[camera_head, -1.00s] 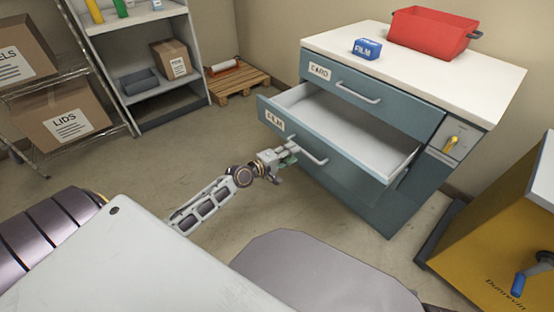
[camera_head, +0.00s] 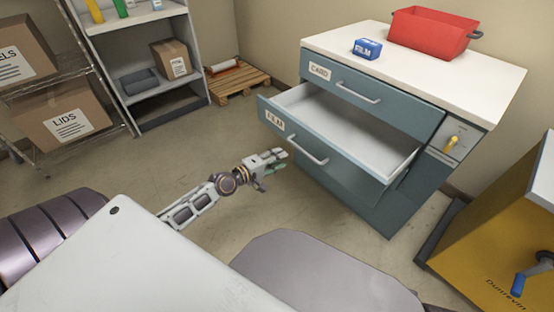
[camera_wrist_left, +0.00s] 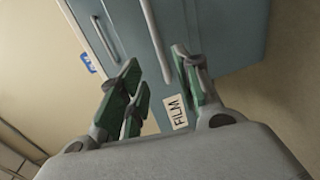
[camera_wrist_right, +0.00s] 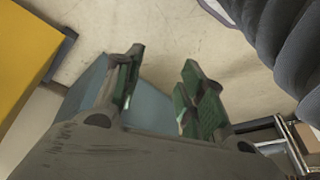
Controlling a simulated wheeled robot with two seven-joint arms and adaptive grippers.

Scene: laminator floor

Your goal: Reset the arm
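My left gripper (camera_head: 276,165) is in front of the open FILM drawer (camera_head: 349,158), just left of its handle (camera_head: 308,151) and apart from it. In the left wrist view its green-padded fingers (camera_wrist_left: 158,85) are spread with nothing between them, and the FILM label (camera_wrist_left: 177,112) shows behind them. My right gripper is out of the head view.
A blue FILM box (camera_head: 367,49) and a red bin (camera_head: 432,32) stand on the cabinet top (camera_head: 420,70). The CARD drawer (camera_head: 365,92) is shut. A yellow machine (camera_head: 500,245) stands at the right. Shelves with boxes are at the left. Floor between is clear.

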